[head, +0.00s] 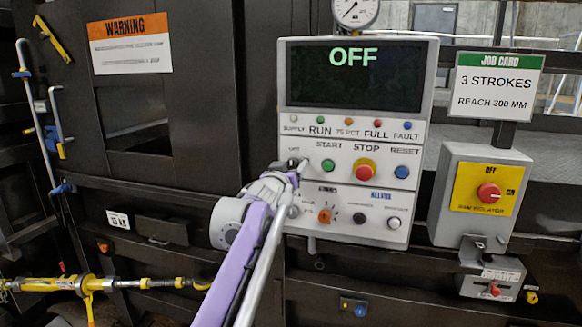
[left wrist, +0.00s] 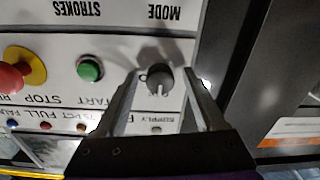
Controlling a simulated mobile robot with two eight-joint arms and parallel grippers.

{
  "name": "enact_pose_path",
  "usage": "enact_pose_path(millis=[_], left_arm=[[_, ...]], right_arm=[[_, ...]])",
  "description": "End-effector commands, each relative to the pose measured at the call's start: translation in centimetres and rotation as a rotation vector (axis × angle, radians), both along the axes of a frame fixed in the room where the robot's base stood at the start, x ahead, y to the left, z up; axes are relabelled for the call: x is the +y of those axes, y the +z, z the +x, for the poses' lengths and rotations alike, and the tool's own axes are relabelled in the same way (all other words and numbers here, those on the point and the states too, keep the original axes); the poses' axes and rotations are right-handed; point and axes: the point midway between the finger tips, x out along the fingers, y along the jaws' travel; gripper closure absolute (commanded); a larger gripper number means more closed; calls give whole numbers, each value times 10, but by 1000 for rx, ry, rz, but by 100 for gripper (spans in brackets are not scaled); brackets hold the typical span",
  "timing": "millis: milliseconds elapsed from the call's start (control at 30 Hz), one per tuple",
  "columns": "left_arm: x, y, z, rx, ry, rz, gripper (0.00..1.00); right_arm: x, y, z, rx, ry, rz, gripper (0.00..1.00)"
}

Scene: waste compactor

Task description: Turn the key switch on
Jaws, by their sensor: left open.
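The control panel (head: 345,150) has a screen (head: 353,75) that reads OFF in green. In the left wrist view, which shows the panel upside down, a round grey knob with a pale pointer (left wrist: 160,80) sits beside the green start button (left wrist: 90,69); it looks like the key switch. My left gripper (left wrist: 162,75) is open, with one finger on each side of the knob; I cannot tell whether they touch it. In the head view, my left gripper (head: 292,172) reaches the panel's left edge and mostly hides the knob. My right gripper is not in view.
A red stop button (head: 365,171) and blue reset button (head: 401,171) lie to the right. A yellow RAM isolator box (head: 486,190) and job card (head: 496,88) stand farther right. A yellow rod (head: 60,284) is at lower left.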

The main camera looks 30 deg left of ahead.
Motion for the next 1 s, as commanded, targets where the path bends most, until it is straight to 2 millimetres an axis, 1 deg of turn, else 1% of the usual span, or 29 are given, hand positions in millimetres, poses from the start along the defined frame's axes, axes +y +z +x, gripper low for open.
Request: enact_pose_path(millis=[67, 100, 267, 400, 433, 467, 767, 1000], left_arm=[[0, 0, 0, 0, 0, 0, 30], [0, 0, 0, 0, 0, 0, 37], [0, 0, 0, 0, 0, 0, 66], [0, 0, 0, 0, 0, 0, 91], [0, 0, 0, 0, 0, 0, 97], [0, 0, 0, 0, 0, 0, 100], [0, 0, 0, 4, 0, 19, 100], [0, 2, 0, 29, 1, 122, 100]], right_arm=[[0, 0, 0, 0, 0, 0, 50], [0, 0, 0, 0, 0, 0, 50], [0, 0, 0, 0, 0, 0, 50], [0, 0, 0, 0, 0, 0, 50], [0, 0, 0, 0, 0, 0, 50], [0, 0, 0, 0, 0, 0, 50], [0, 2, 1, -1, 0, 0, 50], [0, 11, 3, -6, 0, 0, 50]])
